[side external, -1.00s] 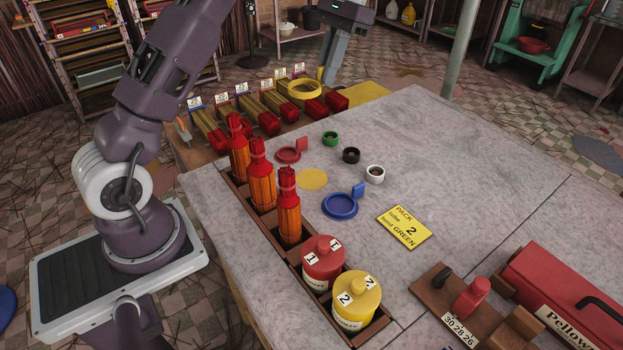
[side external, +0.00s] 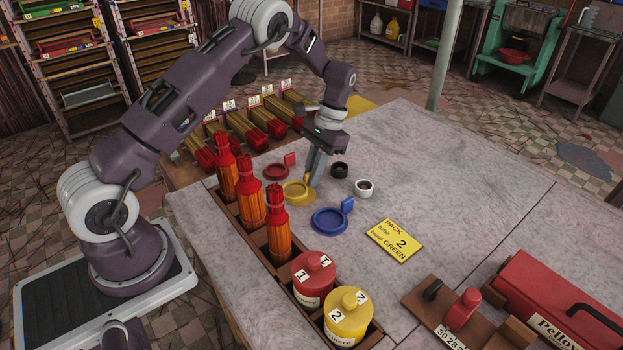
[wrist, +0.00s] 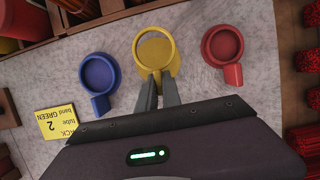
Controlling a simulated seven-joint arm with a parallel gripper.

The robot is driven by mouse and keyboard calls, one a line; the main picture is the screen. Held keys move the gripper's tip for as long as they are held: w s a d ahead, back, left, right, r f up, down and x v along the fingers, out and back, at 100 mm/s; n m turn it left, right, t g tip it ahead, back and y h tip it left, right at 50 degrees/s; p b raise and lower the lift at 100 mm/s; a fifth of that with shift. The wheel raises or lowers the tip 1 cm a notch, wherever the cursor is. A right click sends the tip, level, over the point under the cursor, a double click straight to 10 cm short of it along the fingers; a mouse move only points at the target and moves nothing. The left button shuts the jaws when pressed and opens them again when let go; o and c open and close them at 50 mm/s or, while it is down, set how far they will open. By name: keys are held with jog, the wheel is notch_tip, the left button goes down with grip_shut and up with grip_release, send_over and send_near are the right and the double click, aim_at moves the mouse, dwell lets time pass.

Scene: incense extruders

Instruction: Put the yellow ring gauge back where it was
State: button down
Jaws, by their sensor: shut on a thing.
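The yellow ring gauge (side external: 295,193) is in my gripper (side external: 309,184), over the yellow round spot (side external: 311,197) on the grey table. I cannot tell if it touches the table. My gripper points down, its fingers shut on the gauge's handle. In the wrist view the yellow ring gauge (wrist: 139,48) is at upper centre, and my gripper's fingertips (wrist: 160,80) meet its handle side. The spot shows partly through the ring.
A blue ring gauge (side external: 328,222) and a red one (side external: 276,172) lie on either side. A yellow card (side external: 394,240) lies right.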

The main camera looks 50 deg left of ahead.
jog(key=shift+f, duration=0.7)
jog(key=c, duration=1.5)
grip_release()
jog(key=shift+f, duration=0.1)
